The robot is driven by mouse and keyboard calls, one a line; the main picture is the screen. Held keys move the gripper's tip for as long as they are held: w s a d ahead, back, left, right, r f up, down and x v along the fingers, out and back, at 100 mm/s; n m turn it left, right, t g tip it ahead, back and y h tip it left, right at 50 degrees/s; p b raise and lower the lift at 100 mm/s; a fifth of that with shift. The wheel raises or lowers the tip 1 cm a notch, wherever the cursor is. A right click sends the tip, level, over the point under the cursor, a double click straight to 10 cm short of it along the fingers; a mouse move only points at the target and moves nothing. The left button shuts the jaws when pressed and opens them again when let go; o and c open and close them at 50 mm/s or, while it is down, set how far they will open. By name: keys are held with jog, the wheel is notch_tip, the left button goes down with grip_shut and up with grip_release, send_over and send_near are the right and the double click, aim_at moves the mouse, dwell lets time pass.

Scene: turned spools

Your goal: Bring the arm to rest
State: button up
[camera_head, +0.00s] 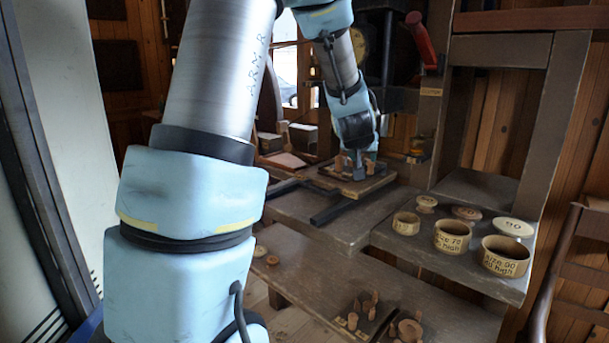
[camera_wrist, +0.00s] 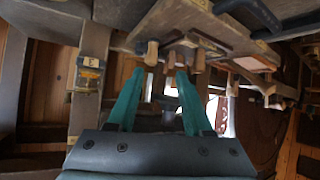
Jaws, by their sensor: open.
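My arm reaches from the left foreground to the back centre of the head view. My gripper (camera_wrist: 160,75) shows in the wrist view with its two teal fingers apart and nothing between the tips. In the head view, the gripper end (camera_head: 359,168) is over or beside a small board (camera_head: 340,186) with turned wooden pieces (camera_head: 371,165) on it. The fingers are hard to make out there. In the wrist view, wooden pieces (camera_wrist: 152,52) on a board (camera_wrist: 190,22) appear beyond the fingertips; I cannot tell whether any touch.
Round labelled boxes (camera_head: 452,236) and lids (camera_head: 514,227) stand on a shelf at right. Several small turned pieces (camera_head: 353,321) stand on a lower surface. A dark post (camera_head: 555,110) rises at right. The grey bench (camera_head: 300,208) has bare room at front left.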

jog(key=s+a+f+n+g+y, duration=0.1)
jog(key=s+a+f+g, duration=0.3)
jog(key=s+a, duration=0.7)
jog(key=s+a+f+g+y, duration=0.2)
jog(key=s+a+f+g, duration=0.3)
jog(key=s+a, duration=0.6)
jog(key=shift+s+f+n+y, duration=0.3)
jog(key=shift+s+f+n, duration=0.1)
jog(key=shift+s+f, duration=1)
jog(key=shift+s+r, duration=0.1)
jog(key=shift+r, duration=0.1)
